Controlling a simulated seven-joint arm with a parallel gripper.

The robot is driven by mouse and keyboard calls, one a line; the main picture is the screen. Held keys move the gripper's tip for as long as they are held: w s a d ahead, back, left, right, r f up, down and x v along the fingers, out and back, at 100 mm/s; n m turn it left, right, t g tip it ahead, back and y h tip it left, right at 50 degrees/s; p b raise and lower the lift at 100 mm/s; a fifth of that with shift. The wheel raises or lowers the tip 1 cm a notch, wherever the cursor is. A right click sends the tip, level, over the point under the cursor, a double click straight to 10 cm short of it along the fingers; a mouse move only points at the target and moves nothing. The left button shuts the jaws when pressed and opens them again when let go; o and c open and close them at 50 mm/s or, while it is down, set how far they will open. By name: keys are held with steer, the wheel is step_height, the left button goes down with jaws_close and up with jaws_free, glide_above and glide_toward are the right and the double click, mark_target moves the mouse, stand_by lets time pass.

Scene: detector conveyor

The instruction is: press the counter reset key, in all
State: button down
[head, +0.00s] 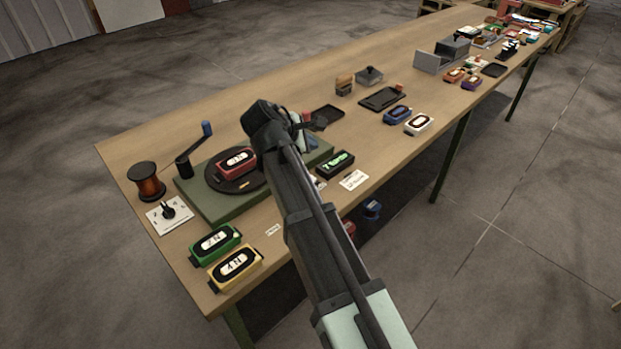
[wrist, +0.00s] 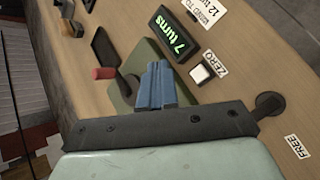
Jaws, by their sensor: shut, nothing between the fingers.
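The counter reset key is a white square button (wrist: 202,73) in a dark frame beside a ZERO label (wrist: 209,58) in the wrist view. In the head view my arm mostly covers that spot. The counter display (wrist: 175,38) reads "7 turns" in green; it also shows in the head view (head: 335,163). My gripper (wrist: 154,84) has its blue fingers shut together and empty. In the wrist view they appear over the green base, left of the key, with a visible gap in the picture. Their height above it is unclear.
A winder on a green base (head: 205,208) has a crank (head: 192,152) and a red 2N block (head: 237,162). A copper spool (head: 146,182) stands at left. Green (head: 215,245) and yellow (head: 236,268) blocks lie in front. A dark round knob (wrist: 268,103) is near a FREE label (wrist: 297,147).

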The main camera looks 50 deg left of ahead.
steer(key=shift+s, duration=0.1)
stand_by(0.3)
steer(key=shift+f, duration=4.35)
steer(key=shift+f, duration=0.2)
steer(key=shift+f, duration=0.25)
steer(key=shift+f, duration=0.45)
steer(key=shift+r, duration=0.9)
steer(key=shift+r, duration=2.5)
